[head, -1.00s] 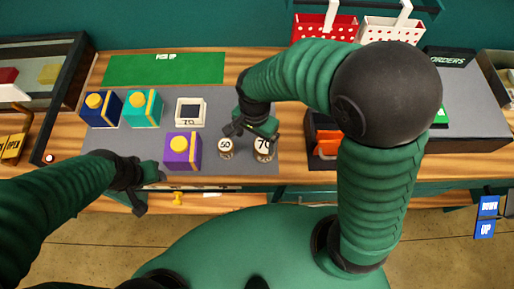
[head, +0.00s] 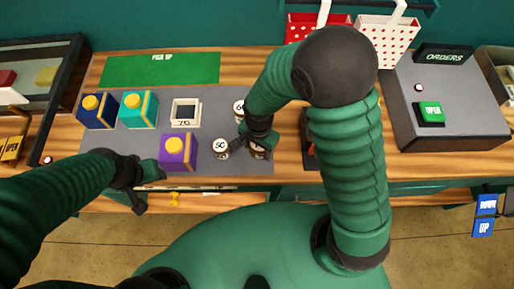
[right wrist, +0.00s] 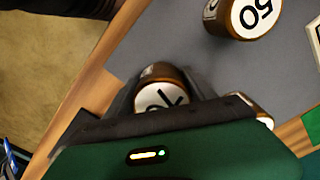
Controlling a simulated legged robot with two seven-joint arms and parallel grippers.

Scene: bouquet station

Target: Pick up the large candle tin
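The candle tin whose label reads 70 in the earlier head view (head: 258,152) stands on the grey mat, mostly hidden under my right gripper. In the right wrist view its pale lid (right wrist: 160,97) shows between the dark fingers, with part of its label. My right gripper (head: 256,141) points down over this tin with its fingers apart on either side; firm contact is not clear. A tin marked 50 (head: 221,149) stands just left of it, and another tin (head: 239,107) stands behind. My left gripper (head: 146,186) is near the table's front edge, away from the tins; its fingers are unclear.
A purple box (head: 178,153), a teal box (head: 138,110), a navy box (head: 98,111) and a white square item (head: 186,113) stand on the grey mat (head: 225,175). The green pick-up mat (head: 160,70) behind is bare. A grey orders station (head: 450,120) stands at right.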

